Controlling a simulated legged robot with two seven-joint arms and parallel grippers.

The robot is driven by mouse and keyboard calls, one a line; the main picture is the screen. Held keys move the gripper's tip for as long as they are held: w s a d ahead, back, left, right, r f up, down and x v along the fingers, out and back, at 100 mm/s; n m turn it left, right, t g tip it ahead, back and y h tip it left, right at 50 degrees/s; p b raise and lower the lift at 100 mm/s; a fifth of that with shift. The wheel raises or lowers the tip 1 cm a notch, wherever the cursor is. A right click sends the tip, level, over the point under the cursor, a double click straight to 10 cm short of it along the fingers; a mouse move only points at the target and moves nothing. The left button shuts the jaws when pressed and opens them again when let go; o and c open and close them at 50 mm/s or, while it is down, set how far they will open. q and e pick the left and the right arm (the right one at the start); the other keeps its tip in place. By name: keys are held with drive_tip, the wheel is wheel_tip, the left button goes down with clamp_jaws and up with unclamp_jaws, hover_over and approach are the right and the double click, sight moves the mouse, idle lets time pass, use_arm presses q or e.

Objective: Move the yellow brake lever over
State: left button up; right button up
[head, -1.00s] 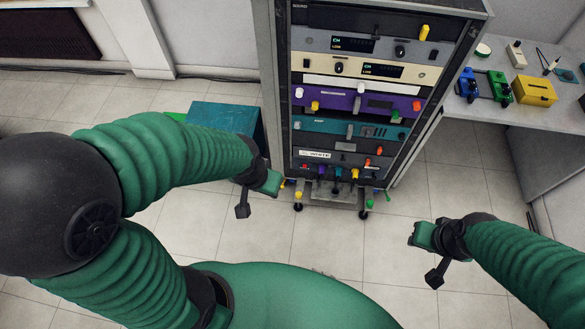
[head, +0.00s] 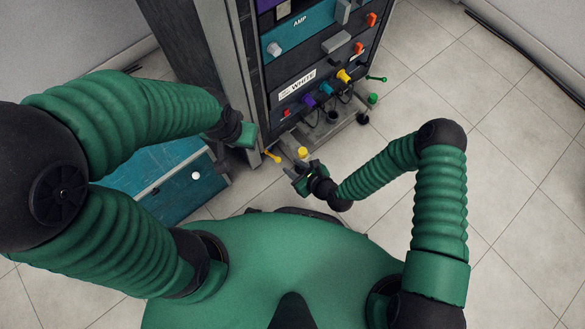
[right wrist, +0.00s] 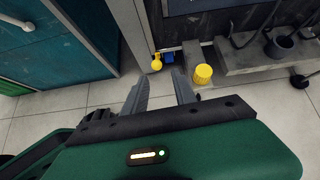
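The yellow brake lever (head: 271,156) sticks out low at the rack's near left corner, by a caster. In the right wrist view the lever (right wrist: 156,63) shows as a small round-ended yellow piece just beyond the fingertips. A yellow cylinder cap (head: 302,152) stands to its right, and also shows in the right wrist view (right wrist: 203,74). My right gripper (head: 294,172) is low in front of the rack corner, its fingers (right wrist: 160,74) apart and empty, not visibly touching the lever. My left gripper (head: 247,135) is beside the rack's left side; its fingers are not clear.
The rack (head: 243,75) stands ahead with coloured knobs and cables low on its front. A teal box (head: 150,185) stands left of it. A green lever (head: 376,79) and green cap (head: 373,98) are at the rack's right corner. The tiled floor (head: 500,150) is clear at right.

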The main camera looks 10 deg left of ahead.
drive_tip(key=s+b+x, duration=0.1)
drive_tip(key=b+x, duration=0.5)
drive_tip(key=x, duration=0.3)
drive_tip(key=shift+a+f+m+b, duration=0.2)
drive_tip(key=shift+f+m+b, duration=0.1)
drive_tip(key=shift+w+d+r+p, duration=0.1)
drive_tip(key=shift+d+r+p, duration=0.05)
drive_tip(key=shift+r+p, duration=0.25)
drive_tip(key=shift+c, duration=1.2)
drive_tip(key=c, duration=0.5)
drive_tip(key=shift+d+f, duration=0.1)
clamp_jaws()
